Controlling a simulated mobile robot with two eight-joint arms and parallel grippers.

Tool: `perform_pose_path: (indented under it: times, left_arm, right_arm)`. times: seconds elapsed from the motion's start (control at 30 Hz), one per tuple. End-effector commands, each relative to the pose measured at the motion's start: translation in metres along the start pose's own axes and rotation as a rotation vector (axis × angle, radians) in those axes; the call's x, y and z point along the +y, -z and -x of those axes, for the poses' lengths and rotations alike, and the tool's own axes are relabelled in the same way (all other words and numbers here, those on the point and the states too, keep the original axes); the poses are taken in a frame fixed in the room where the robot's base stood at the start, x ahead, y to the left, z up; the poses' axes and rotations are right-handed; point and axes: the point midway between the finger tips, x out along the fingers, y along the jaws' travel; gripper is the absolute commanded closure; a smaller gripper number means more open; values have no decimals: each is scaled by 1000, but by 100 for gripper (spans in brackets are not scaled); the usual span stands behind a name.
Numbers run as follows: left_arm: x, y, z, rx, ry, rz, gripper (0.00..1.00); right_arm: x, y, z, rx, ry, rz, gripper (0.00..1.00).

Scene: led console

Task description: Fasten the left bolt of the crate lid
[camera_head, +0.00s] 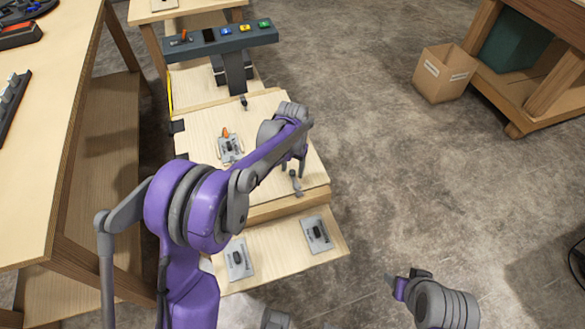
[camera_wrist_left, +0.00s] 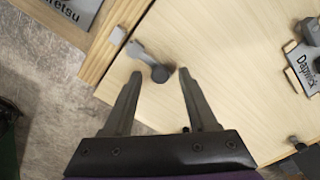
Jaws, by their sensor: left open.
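The pale wooden crate lid (camera_head: 210,171) lies in the middle of the head view; it also fills much of the left wrist view (camera_wrist_left: 225,40). A small grey bolt with a lever (camera_head: 296,184) sits near the lid's right edge. In the left wrist view this bolt (camera_wrist_left: 150,62) lies just beyond and between my fingertips. A second grey fitting (camera_head: 243,102) stands at the lid's far edge. My left gripper (camera_head: 293,167) is open and empty, pointing down by the near bolt; its two fingers (camera_wrist_left: 160,74) are apart. My right gripper (camera_head: 394,284) is at the lower right, its jaws unclear.
A labelled plate with an orange-tipped lever (camera_head: 229,148) is on the lid. A lower board (camera_head: 275,262) with two grey plates lies in front. A console bar with coloured buttons (camera_head: 222,42) stands behind. A cardboard box (camera_head: 444,75) sits right; the floor between is clear.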

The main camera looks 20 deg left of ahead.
Motion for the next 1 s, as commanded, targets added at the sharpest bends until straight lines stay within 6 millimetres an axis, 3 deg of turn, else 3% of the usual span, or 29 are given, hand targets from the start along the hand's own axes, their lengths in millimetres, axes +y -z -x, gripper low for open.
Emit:
perform_pose_path:
  times: [0.27, 0.6, 1.0]
  left_arm:
    - [0, 0, -2, 0, 0, 0, 42]
    - [0, 0, -1, 0, 0, 0, 100]
    - [0, 0, -1, 0, 0, 0, 100]
  right_arm:
    - [0, 0, 0, 0, 0, 0, 40]
    - [0, 0, 0, 0, 0, 0, 40]
    - [0, 0, 0, 0, 0, 0, 40]
